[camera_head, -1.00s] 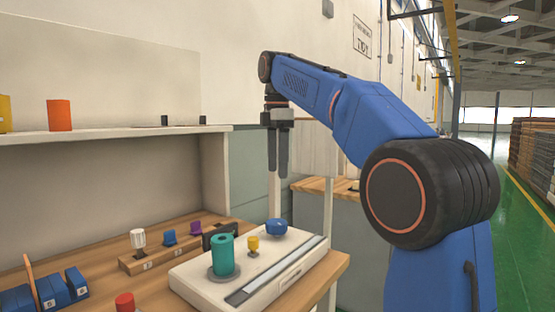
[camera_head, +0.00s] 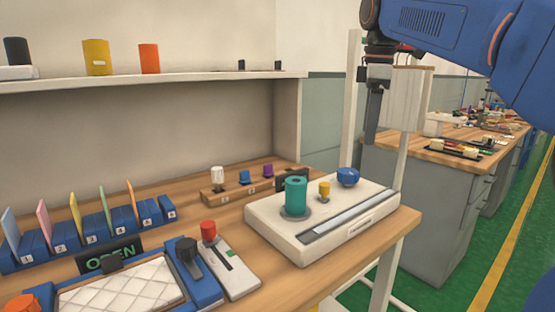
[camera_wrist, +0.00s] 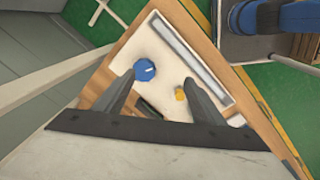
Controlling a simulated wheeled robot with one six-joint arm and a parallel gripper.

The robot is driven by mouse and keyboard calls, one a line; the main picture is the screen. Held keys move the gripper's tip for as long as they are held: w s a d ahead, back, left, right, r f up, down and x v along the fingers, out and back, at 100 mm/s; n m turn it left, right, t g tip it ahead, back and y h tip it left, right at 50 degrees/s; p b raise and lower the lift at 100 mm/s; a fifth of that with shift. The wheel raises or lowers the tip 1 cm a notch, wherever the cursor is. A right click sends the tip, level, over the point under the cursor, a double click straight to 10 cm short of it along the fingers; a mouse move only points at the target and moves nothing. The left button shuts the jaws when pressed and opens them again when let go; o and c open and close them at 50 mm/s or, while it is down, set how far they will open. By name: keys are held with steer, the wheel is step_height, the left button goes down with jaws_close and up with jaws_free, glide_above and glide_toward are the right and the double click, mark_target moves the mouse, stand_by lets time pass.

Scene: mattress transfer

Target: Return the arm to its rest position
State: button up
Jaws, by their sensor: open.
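My gripper (camera_head: 374,112) hangs from my blue arm at the upper right of the head view, fingers pointing down. It is above and beyond the right end of the workbench, apart from everything on it. In the wrist view my two fingers (camera_wrist: 157,97) are spread with nothing between them. Below them is a white device (camera_wrist: 160,52) with a blue knob (camera_wrist: 145,70) and a yellow knob (camera_wrist: 180,94). In the head view this white device (camera_head: 273,224) also carries a green cylinder (camera_head: 296,195).
A wooden bench (camera_head: 414,219) holds a blue-framed tray (camera_head: 205,290) with a quilted white pad (camera_head: 122,289), an OPEN sign (camera_head: 108,257) and a small rack (camera_head: 212,197). A white post (camera_head: 351,85) stands near my gripper. Green floor (camera_head: 425,290) lies right.

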steer(key=s+d+f+m+t, duration=0.2)
steer(key=s+f+m, duration=0.5)
steer(key=s+f, duration=0.6)
steer(key=s+d+f+m+t, duration=0.1)
steer(key=s+f+m, duration=0.6)
steer(key=s+f, duration=0.7)
step_height(320, 180, down, 7)
steer(key=shift+s+d+r+t, duration=0.15)
steer(key=shift+d+t, duration=0.25)
steer(key=shift+d, duration=0.45)
